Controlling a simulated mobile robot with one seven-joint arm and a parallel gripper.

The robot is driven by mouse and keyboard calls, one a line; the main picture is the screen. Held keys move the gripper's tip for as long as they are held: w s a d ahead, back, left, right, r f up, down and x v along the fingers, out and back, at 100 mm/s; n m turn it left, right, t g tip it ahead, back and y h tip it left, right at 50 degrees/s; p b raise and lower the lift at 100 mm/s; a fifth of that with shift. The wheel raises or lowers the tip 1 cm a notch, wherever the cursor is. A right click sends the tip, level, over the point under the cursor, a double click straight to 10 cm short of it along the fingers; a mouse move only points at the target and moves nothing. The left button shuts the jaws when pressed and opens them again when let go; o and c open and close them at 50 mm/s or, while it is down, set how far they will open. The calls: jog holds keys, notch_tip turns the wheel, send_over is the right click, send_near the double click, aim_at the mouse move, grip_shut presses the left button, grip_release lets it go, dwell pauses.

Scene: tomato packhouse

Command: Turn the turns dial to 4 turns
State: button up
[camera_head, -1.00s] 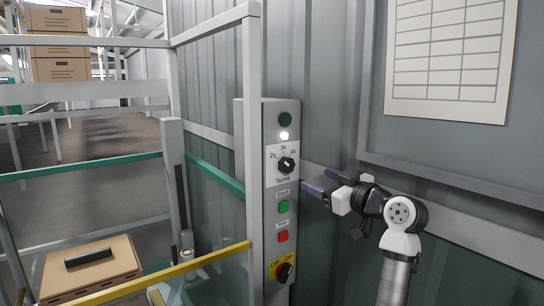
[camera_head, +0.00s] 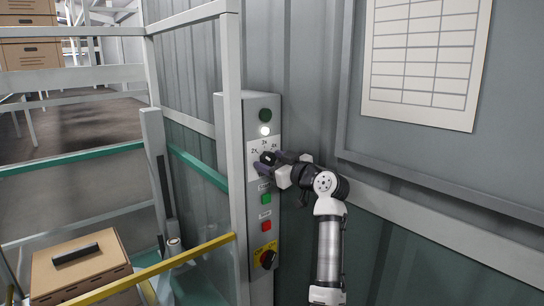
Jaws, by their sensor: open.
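The grey control box (camera_head: 233,115) stands upright on the post by the wall. Its turns dial (camera_head: 268,157) is a black knob on a white plate (camera_head: 254,147) marked 2x, 3x and 4x. My gripper (camera_head: 267,162) is at the dial, with its purple fingers around or right beside the knob. The jaws are open. The fingers partly cover the knob and its plate, so I cannot tell where the pointer stands or whether the fingers touch it.
Below the dial are a green button (camera_head: 266,199), a red button (camera_head: 266,226) and a red and black switch (camera_head: 267,258). A yellow rail (camera_head: 150,270) and a carton (camera_head: 80,268) are at lower left. A framed sheet (camera_head: 425,60) hangs at right.

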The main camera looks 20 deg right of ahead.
jog(key=shift+w, duration=0.15)
jog(key=shift+c, duration=0.3)
jog(key=c, duration=0.9)
